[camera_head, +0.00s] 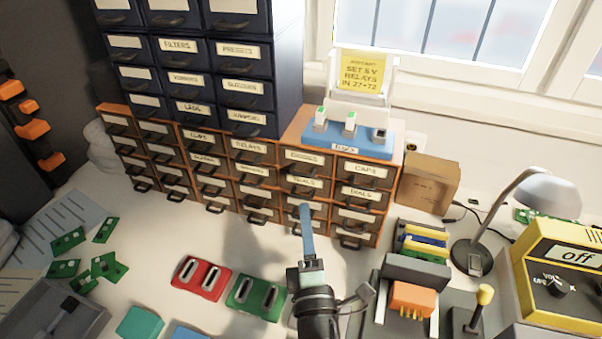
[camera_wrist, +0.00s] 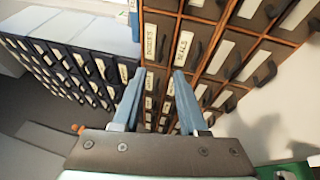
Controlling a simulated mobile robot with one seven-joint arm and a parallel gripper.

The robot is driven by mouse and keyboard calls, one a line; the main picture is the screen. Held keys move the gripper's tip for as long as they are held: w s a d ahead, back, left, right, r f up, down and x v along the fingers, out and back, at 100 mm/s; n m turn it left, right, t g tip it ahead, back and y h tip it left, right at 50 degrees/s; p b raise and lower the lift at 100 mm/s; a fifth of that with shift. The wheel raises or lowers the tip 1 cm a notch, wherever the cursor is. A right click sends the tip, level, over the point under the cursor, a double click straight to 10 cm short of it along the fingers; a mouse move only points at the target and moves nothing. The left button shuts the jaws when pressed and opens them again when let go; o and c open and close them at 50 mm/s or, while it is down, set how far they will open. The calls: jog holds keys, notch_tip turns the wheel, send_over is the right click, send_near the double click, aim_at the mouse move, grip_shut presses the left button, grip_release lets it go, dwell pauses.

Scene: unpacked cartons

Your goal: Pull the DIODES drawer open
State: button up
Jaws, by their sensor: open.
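The DIODES drawer (camera_head: 305,158) is a brown drawer with a cream label and a dark handle, in the top row of the wooden-framed cabinet, left of CAPS. It looks closed, flush with its neighbours. In the wrist view, a label that seems to read DIODES (camera_wrist: 150,42) shows sideways beyond the left finger. My gripper (camera_head: 306,208) has slim blue fingers and is in front of the cabinet, lower in the picture than the DIODES drawer. In the wrist view its fingers (camera_wrist: 159,74) are apart with nothing between them. I see no contact with any handle.
A SEALS drawer (camera_head: 303,181) sits directly below, and CAPS (camera_head: 366,170) to the right. A blue block (camera_head: 347,142) with small devices stands on the cabinet. Red (camera_head: 202,278) and green (camera_head: 256,292) modules lie on the bench left of my arm; an orange-topped fixture (camera_head: 411,299) stands right.

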jog(key=x, duration=0.9)
jog(key=shift+w, duration=0.3)
jog(key=shift+r, duration=0.1)
jog(key=shift+c, duration=0.3)
grip_shut()
dwell(0.7)
